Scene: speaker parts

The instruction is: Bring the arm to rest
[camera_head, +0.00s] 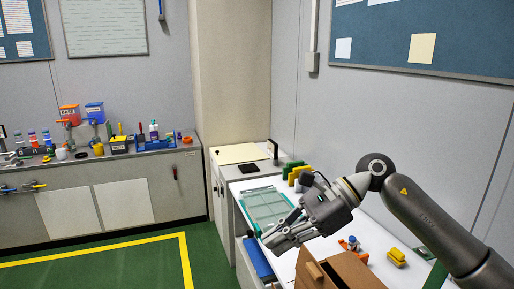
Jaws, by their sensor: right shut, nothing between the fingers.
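My right arm (425,210) comes in from the right edge and reaches over the white table. My right gripper (284,234) hangs above the table near its left edge, pointing left and down. Its fingers are shut with nothing held between them. My left gripper is not in view.
A brown box (345,271) stands at the table's front, close below the gripper. Yellow and green blocks (297,172) stand behind. A cluttered bench (100,150) lines the far wall; green floor is clear.

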